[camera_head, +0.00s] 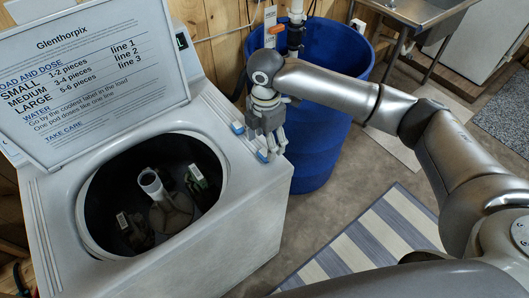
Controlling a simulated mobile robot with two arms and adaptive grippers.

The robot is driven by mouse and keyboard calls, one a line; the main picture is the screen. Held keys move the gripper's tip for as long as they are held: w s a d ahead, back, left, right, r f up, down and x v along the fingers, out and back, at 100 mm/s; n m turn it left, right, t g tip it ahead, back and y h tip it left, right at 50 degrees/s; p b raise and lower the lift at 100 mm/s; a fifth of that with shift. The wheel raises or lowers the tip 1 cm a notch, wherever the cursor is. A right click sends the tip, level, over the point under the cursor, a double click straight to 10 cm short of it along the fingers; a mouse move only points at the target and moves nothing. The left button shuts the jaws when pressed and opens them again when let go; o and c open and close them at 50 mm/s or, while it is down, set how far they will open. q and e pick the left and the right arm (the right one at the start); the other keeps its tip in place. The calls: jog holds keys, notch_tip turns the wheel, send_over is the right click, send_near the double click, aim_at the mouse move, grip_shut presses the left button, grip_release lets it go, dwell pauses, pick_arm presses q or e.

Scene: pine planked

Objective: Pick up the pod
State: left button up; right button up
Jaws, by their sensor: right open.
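My right gripper (272,143) is open and points down at the right edge of the white washer top (228,170). Two small blue pieces show at its left, one at the top's edge (238,127) and one close beside the fingers (262,156). I cannot tell whether either is the pod or part of the gripper. No pod shows clearly between the fingers. The washer's lid (90,130) stands open, with a dosing chart on it. My left gripper is not in view.
The open drum (105,185) holds an agitator (151,186) and dark pieces with pale labels. A tall blue bin (325,125) stands right of the washer, behind and below my right gripper. A striped rug (365,242) lies on the floor. A metal sink (412,10) is at the back.

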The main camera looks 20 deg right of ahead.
aim_at(265, 158)
notch_tip(265, 158, down, 4)
jog(key=shift+w+a+f+p, duration=0.1)
jog(key=shift+p, duration=0.8)
jog(key=shift+f, duration=0.6)
jog(key=c, duration=0.9)
jog(key=shift+c, duration=0.2)
